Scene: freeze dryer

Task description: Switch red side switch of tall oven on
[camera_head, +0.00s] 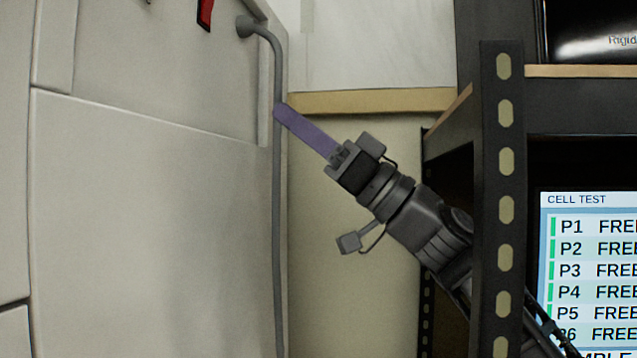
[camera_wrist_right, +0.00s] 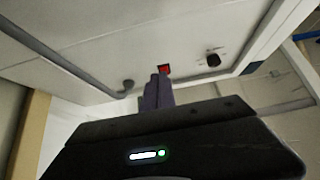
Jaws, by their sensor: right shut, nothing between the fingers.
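The tall oven's pale side panel (camera_head: 150,190) fills the left of the head view. Its red side switch (camera_head: 205,13) is at the top edge of that view, partly cut off. In the right wrist view the red switch (camera_wrist_right: 165,69) shows just beyond the fingertips, its lower part hidden by them. My right gripper (camera_head: 280,110) is shut and empty, its purple fingers pointing up and left beside the oven's grey cable. In the right wrist view the shut fingers (camera_wrist_right: 156,80) point toward the switch; I cannot tell whether they touch it. My left gripper is not in view.
A grey cable (camera_head: 277,200) runs down the oven's side from a round fitting (camera_head: 245,27). A dark perforated shelf post (camera_head: 497,200) stands close to my right arm. A screen (camera_head: 590,260) sits on the shelf at right.

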